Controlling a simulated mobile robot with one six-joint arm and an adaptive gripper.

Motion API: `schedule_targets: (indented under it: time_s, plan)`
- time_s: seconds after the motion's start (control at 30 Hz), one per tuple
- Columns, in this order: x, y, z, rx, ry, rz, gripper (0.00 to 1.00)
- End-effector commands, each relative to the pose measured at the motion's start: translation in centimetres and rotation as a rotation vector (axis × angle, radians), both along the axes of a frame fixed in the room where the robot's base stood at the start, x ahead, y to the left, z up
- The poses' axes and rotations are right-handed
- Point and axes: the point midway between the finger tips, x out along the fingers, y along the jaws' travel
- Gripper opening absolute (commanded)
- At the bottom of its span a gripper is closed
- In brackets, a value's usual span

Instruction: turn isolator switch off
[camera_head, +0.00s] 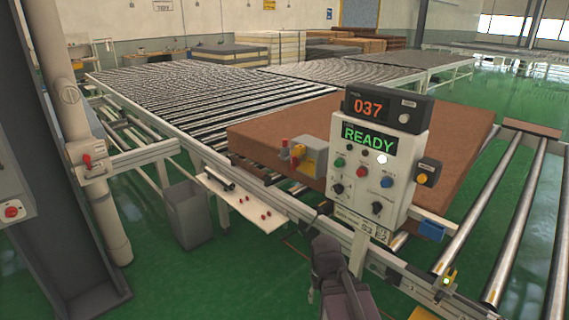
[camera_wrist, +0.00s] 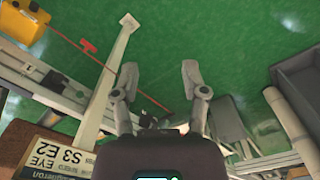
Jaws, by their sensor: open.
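A grey box with a yellow front and red knobs (camera_head: 301,157) stands on the near rail of the conveyor, left of the control panel; it looks like an isolator switch, but its handle position is too small to read. Another small box with a red handle (camera_head: 87,162) is on the left post. The control panel (camera_head: 375,170) shows 037 and READY and carries several knobs and buttons. My gripper (camera_wrist: 160,75) is open and empty in the wrist view, over the green floor. In the head view my dark arm is below the panel, and its fingertips are not clear.
A brown mattress (camera_head: 460,125) lies on the roller conveyor (camera_head: 200,95) behind the panel. A white shelf (camera_head: 240,203) juts out at the near rail. A grey bin (camera_head: 188,215) stands left of it. A label (camera_wrist: 65,160) is close to my gripper in the wrist view.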

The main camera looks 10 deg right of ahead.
Motion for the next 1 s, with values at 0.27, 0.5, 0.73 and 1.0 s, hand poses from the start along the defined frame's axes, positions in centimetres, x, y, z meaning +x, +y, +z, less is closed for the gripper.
schedule_targets:
  time_s: [0.27, 0.5, 0.73, 1.0]
  plan:
    - [0.0, 0.0, 0.0, 0.000, 0.000, 0.000, 0.57]
    - [0.2, 0.0, 0.0, -0.006, -0.001, 0.002, 0.99]
    - [2.7, -0.5, 0.1, -0.097, -0.020, 0.029, 1.00]
    - [10.0, -1.8, 1.4, -0.378, -0.087, 0.103, 1.00]
